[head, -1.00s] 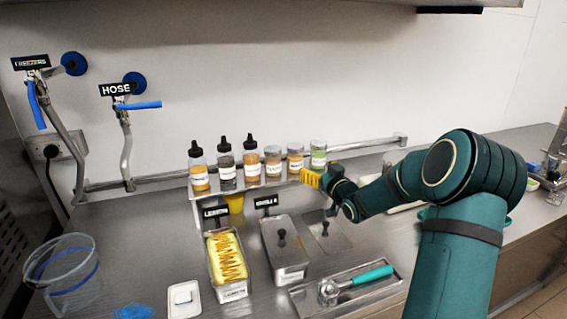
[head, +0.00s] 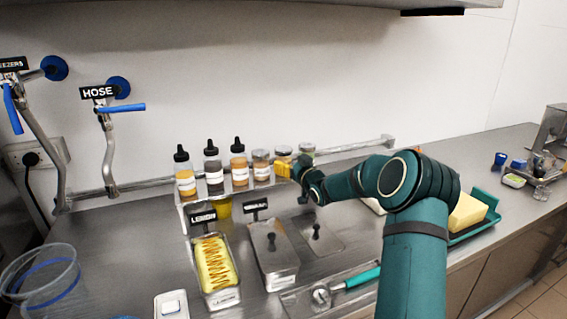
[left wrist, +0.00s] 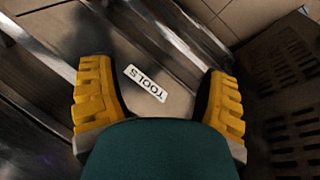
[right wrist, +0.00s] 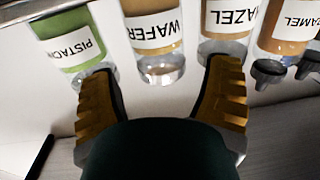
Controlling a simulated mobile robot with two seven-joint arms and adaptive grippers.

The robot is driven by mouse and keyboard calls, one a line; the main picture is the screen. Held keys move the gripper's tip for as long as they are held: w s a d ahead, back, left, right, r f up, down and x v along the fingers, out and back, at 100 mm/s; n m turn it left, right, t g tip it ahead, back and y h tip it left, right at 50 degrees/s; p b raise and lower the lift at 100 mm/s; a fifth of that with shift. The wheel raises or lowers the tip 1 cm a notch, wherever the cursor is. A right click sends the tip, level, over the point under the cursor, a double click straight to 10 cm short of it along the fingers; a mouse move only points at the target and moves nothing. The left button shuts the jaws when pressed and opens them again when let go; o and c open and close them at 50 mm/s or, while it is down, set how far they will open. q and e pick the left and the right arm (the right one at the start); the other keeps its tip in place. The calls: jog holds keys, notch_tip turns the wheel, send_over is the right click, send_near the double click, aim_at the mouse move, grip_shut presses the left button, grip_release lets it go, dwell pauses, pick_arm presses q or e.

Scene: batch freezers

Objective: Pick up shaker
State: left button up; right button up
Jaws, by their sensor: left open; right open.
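Several clear shakers stand in a row on the narrow metal shelf: a hazel one (head: 261,168), a wafer one (head: 284,151) and a green pistachio one (head: 307,148). My right gripper (head: 290,168) is open in front of the wafer and pistachio shakers and hides their lower parts. In the right wrist view, the wafer shaker (right wrist: 158,45) appears between and beyond the open fingers (right wrist: 160,75). The pistachio shaker (right wrist: 75,42) is near the left finger, the hazel shaker (right wrist: 230,28) near the right one. Contact cannot be told. My left gripper (left wrist: 157,75) is open and empty.
Black-capped bottles (head: 213,170) stand left of the shakers. Below are a yellow-filled tub (head: 214,270), a lidded metal container (head: 272,255) and a scoop with teal handle (head: 355,280). A TOOLS label (left wrist: 146,82) shows under my left gripper.

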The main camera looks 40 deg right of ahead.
aim_at(288, 161)
jog(key=x, duration=0.3)
jog(key=shift+w+d+f, duration=0.1)
jog(key=shift+w+f, duration=0.2)
jog(key=shift+f, duration=0.05)
jog(key=shift+w+d, duration=0.15)
jog(key=shift+w, duration=0.3)
jog(key=c, duration=0.9)
